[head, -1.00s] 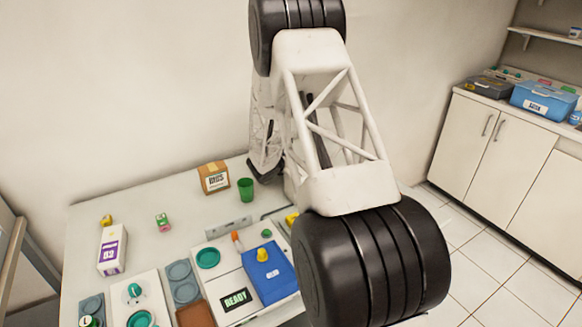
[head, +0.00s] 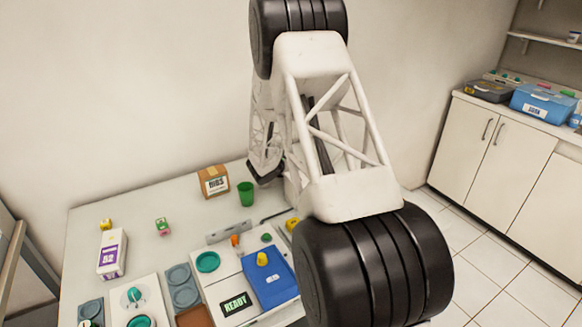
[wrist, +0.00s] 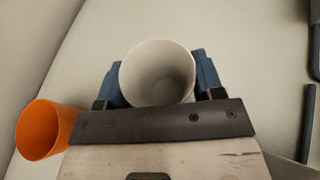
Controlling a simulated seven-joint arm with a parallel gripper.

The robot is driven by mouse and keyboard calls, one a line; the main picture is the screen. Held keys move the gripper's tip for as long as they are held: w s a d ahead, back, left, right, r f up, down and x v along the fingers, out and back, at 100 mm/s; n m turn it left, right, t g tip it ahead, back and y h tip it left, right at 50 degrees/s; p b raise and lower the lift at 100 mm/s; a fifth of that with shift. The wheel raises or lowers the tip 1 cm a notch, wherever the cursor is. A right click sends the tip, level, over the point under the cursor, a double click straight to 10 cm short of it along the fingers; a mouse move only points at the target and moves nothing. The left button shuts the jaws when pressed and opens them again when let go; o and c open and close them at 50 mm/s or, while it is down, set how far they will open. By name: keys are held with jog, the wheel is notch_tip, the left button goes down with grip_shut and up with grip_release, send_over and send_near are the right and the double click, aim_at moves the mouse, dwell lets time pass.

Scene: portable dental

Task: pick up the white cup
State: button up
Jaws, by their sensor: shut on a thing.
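The white cup (wrist: 158,72) is in the wrist view, its open rim facing the camera. My gripper (wrist: 157,85) is shut on it, with a blue finger on each side of the cup. In the head view my own arm hides the cup and the gripper. I cannot tell from the wrist view whether the cup touches the surface below it.
An orange cup (wrist: 45,130) stands close to the left of my gripper in the wrist view. In the head view a green cup (head: 246,194) and a cardboard box (head: 214,182) stand at the back of the table. A blue box (head: 270,281) lies nearer the front.

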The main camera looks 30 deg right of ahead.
notch_tip(320, 180, up, 9)
dwell(0.5)
dwell(0.5)
